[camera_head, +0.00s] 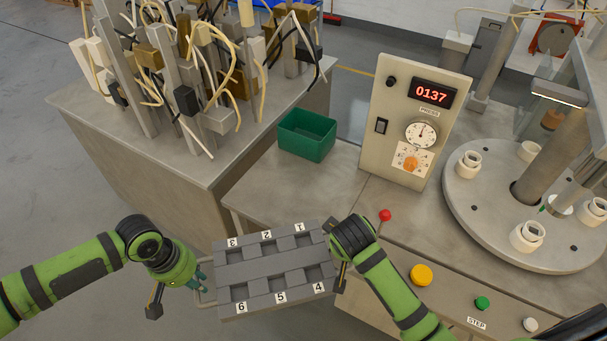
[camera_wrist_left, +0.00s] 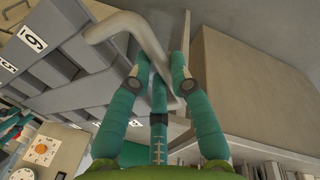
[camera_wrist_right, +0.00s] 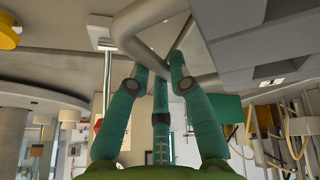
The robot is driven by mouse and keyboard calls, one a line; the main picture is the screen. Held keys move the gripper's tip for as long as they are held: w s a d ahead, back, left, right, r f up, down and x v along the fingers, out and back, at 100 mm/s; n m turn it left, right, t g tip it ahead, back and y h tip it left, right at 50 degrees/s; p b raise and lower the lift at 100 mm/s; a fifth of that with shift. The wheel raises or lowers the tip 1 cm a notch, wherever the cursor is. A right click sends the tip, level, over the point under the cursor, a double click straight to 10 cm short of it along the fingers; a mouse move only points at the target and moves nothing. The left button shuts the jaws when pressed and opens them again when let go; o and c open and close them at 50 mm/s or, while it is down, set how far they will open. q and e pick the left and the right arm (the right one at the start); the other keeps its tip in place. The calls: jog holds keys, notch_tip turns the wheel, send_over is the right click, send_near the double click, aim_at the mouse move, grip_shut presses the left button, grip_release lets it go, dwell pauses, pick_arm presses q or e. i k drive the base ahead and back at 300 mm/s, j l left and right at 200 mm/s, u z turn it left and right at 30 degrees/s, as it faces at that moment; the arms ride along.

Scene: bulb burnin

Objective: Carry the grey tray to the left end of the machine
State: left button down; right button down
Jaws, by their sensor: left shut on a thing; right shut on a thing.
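The grey tray (camera_head: 262,268) has several empty recesses with number labels. It is held between my two arms in front of the bench, near its front edge. My left gripper (camera_head: 201,279) is shut on the handle at the tray's left end; the left wrist view shows the handle (camera_wrist_left: 128,24) between the teal fingers (camera_wrist_left: 160,80). My right gripper (camera_wrist_right: 160,75) is shut on the handle (camera_wrist_right: 140,40) at the tray's right end; in the head view my right wrist hides that grip. The machine (camera_head: 520,220) stands to the right, with a round table carrying white sockets.
A green bin (camera_head: 307,135) stands on the bench behind the tray. A control panel (camera_head: 415,120) reads 0137. A red-knobbed lever (camera_head: 385,215) is close to my right wrist. Yellow (camera_head: 421,274) and green (camera_head: 482,303) buttons line the front. A wired rack crowds the left bench (camera_head: 150,150).

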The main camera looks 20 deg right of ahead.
aim_at(298, 196)
jog(key=i+l, duration=0.6)
jog(key=i, duration=0.15)
